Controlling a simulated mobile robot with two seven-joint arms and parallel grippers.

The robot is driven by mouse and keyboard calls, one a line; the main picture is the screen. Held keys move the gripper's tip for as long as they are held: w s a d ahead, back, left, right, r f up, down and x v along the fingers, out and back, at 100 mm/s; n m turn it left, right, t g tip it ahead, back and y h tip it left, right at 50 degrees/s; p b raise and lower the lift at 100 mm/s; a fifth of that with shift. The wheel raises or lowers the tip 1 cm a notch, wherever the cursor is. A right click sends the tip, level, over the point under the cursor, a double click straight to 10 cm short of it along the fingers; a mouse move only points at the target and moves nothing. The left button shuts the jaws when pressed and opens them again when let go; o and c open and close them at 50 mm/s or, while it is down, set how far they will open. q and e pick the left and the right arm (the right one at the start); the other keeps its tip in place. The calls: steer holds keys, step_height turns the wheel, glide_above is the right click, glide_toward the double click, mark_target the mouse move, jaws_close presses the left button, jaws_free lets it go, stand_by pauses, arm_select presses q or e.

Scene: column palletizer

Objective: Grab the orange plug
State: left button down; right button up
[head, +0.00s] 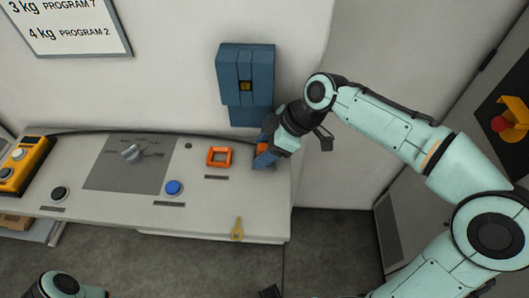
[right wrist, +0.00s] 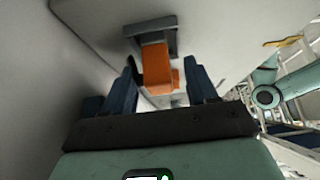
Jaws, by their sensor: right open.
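The orange plug (right wrist: 157,66) sits in a grey holder (right wrist: 148,28) in the right wrist view, between my two blue fingers. My right gripper (right wrist: 162,84) is open, one finger on each side of the plug, and I see a gap on both sides. In the head view, my right gripper (head: 264,158) is at the right end of the console. Only a small part of the orange plug (head: 263,147) shows there, and the gripper hides the rest. My left gripper cannot be made out.
The grey console (head: 215,205) carries an orange square frame (head: 219,157), a blue button (head: 174,187), a dial (head: 131,153) and a black button (head: 60,194). A yellow key-like tag (head: 237,229) hangs at its front edge. A blue wall box (head: 246,78) stands behind.

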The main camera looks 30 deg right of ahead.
jaws_close()
